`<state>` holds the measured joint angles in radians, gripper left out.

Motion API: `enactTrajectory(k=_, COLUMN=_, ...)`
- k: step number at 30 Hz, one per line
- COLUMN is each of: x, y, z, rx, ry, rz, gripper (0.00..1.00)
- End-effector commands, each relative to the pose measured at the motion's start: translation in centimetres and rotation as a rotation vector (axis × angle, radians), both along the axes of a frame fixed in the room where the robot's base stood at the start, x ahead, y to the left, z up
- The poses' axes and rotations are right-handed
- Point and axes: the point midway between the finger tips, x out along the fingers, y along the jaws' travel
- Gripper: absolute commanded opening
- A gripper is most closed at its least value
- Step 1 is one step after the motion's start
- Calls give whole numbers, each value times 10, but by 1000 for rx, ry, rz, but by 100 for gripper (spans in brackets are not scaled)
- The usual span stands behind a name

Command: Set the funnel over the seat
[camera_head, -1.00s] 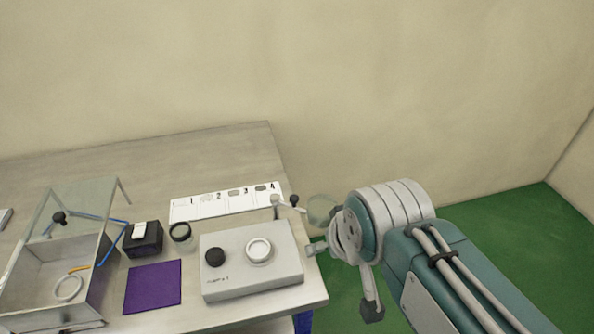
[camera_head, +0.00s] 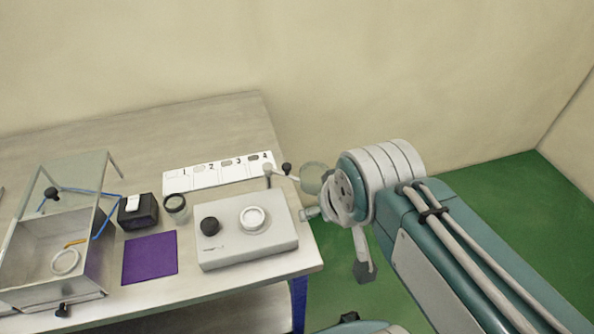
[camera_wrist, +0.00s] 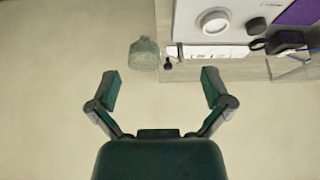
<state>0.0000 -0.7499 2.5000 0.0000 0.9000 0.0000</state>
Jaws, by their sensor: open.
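A translucent grey-green funnel (camera_head: 314,178) hangs beside a small holder (camera_head: 280,174) at the table's right edge. It also shows in the wrist view (camera_wrist: 144,53), ahead of my fingertips. The seat appears to be the white ring (camera_head: 254,219) on top of a grey box (camera_head: 247,242); it is empty, and also shows at the top of the wrist view (camera_wrist: 213,21). My gripper (camera_wrist: 159,72) is open, with nothing between its two fingers. The funnel lies beyond the fingertips, apart from them. In the head view my arm partly hides the gripper near the funnel.
A black knob (camera_head: 210,226) is on the grey box. Left of it are a purple mat (camera_head: 150,258), a jar with a black rim (camera_head: 176,207), a black block (camera_head: 138,212) and an open clear-lidded box (camera_head: 50,245). A numbered white strip (camera_head: 217,172) lies behind.

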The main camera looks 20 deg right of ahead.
Motion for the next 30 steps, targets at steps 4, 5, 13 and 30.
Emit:
enactTrajectory(k=4, x=0, y=0, z=0, rx=0, ry=0, rz=0, gripper=100)
enactTrajectory(k=5, x=0, y=0, z=0, rx=0, ry=0, rz=0, gripper=100)
enactTrajectory(k=13, x=0, y=0, z=0, rx=0, ry=1, rz=1, gripper=73)
enactTrajectory(k=30, x=118, y=7, z=37, rx=-97, ry=304, rz=286, gripper=65)
